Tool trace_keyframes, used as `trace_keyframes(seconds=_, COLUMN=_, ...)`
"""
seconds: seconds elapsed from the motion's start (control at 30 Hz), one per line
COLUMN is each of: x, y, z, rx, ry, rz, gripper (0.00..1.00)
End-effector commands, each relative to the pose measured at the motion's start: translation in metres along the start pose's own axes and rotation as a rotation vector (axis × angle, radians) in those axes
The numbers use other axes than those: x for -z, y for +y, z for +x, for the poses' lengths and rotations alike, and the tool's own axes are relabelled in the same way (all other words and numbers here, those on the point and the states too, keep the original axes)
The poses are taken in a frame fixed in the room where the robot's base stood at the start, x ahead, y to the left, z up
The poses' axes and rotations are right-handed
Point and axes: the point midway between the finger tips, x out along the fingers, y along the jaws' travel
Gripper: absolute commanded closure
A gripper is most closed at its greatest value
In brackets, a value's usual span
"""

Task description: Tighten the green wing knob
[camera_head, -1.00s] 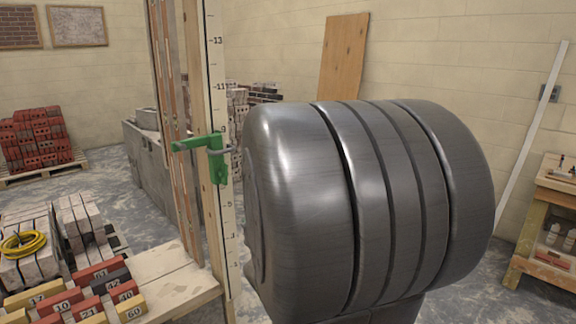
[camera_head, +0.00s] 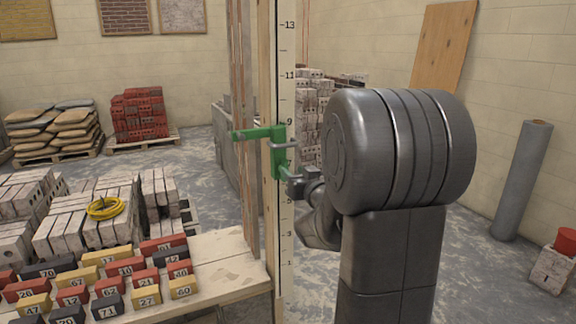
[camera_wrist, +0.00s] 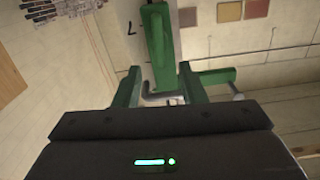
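A green clamp-like fitting (camera_head: 278,152) sits on an upright post with a numbered scale, near the 7 to 9 marks. A green arm sticks out to its left and a grey bar crosses it. I cannot pick out the wing knob apart from the fitting. My gripper (camera_head: 287,174) is just below and right of the fitting, partly hidden by my arm. In the wrist view my gripper (camera_wrist: 160,72) has two green fingers spread apart. The green fitting (camera_wrist: 161,45) shows in line with the gap, with the grey bar low between the fingers. Contact cannot be told.
A wooden bench (camera_head: 222,262) with several numbered bricks stands left of the post. Grey block stacks, one with a yellow coil (camera_head: 105,208), lie further left. Sacks (camera_head: 55,130) and red bricks (camera_head: 138,113) stand at the back.

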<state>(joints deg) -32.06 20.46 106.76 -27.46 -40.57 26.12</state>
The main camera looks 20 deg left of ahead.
Motion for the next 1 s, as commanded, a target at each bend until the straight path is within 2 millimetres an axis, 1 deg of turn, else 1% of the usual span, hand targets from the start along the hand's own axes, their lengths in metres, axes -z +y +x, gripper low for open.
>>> trace_keyframes(seconds=0.03, x=0.001, y=-0.001, z=0.011, rx=0.002, ry=-0.001, rz=0.000, gripper=0.63)
trace_keyframes(seconds=0.1, x=0.001, y=-0.001, z=0.022, rx=0.002, ry=0.000, rz=0.001, gripper=0.63)
trace_keyframes(seconds=0.3, x=0.001, y=0.000, z=0.046, rx=0.000, ry=-0.001, rz=-0.001, gripper=0.63)
trace_keyframes(seconds=0.47, x=0.000, y=0.000, z=0.054, rx=0.000, ry=0.000, rz=0.000, gripper=0.63)
trace_keyframes(seconds=0.7, x=0.000, y=0.000, z=0.054, rx=0.000, ry=0.000, rz=0.000, gripper=0.63)
trace_keyframes(seconds=0.73, x=0.000, y=0.000, z=0.054, rx=0.000, ry=0.000, rz=0.000, gripper=0.65)
trace_keyframes(seconds=0.87, x=0.000, y=0.000, z=0.054, rx=0.000, ry=0.000, rz=0.000, gripper=0.90)
trace_keyframes(seconds=0.9, x=0.000, y=0.000, z=0.054, rx=0.000, ry=0.000, rz=0.000, gripper=0.98)
trace_keyframes(seconds=0.93, x=0.000, y=0.000, z=0.054, rx=0.000, ry=0.000, rz=0.000, gripper=1.00)
trace_keyframes(seconds=1.0, x=0.000, y=0.000, z=0.054, rx=-0.001, ry=-0.001, rz=0.000, gripper=1.00)
